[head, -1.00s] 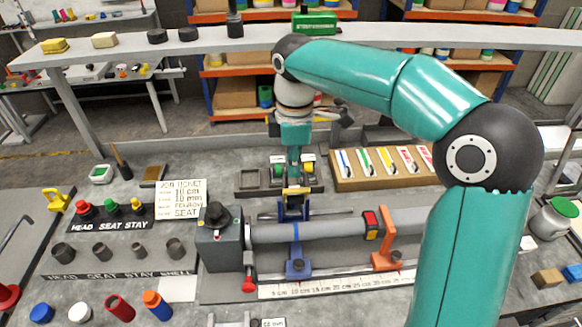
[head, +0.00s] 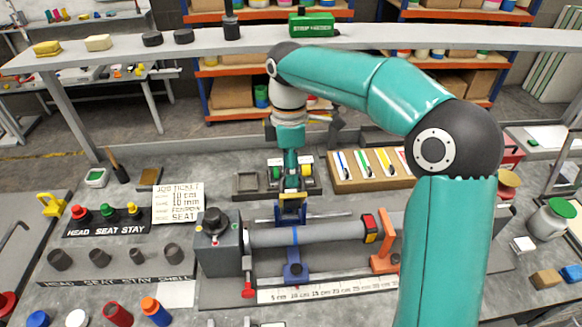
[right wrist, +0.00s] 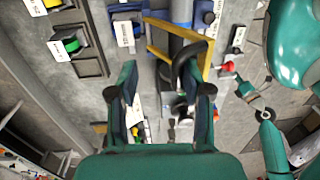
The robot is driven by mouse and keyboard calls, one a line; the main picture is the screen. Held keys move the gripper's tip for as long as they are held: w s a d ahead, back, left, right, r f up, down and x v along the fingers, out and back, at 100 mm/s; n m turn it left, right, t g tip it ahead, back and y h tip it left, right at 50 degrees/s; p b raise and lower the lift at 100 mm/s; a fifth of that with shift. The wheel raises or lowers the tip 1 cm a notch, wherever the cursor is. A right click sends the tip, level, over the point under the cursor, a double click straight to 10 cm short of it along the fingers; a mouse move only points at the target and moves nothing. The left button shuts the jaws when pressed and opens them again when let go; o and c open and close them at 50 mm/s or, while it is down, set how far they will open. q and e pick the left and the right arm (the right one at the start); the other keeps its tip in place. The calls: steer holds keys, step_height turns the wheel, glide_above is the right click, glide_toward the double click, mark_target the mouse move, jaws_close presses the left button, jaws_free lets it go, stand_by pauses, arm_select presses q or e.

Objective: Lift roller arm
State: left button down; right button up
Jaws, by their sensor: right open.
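The roller arm shows as a yellow frame (head: 292,197) on a blue bracket (head: 291,214), just behind the grey tube (head: 325,233). In the right wrist view the yellow frame (right wrist: 159,45) lies beyond the fingertips, with a dark curved piece beside it. My right gripper (head: 291,182) points down, just above and behind the yellow frame. In the right wrist view its two fingers (right wrist: 164,92) stand apart with nothing gripped between them. Whether a fingertip touches the frame cannot be told.
A grey end block (head: 218,248) holds the tube's left end; a blue stand (head: 295,268) and an orange stand (head: 386,252) are under it. A tray of coloured strips (head: 345,181) lies behind on the right. A job ticket (head: 178,203) lies on the left.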

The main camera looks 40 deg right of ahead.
steer(key=shift+w+d+r, duration=0.1)
steer(key=shift+w+r, duration=0.05)
steer(key=shift+r, duration=0.2)
steer(key=shift+r, duration=0.2)
step_height(320, 180, up, 11)
steer(key=shift+w+r, duration=0.2)
steer(key=shift+w, duration=0.05)
stand_by(0.5)
steer(key=shift+d, duration=0.1)
stand_by(0.4)
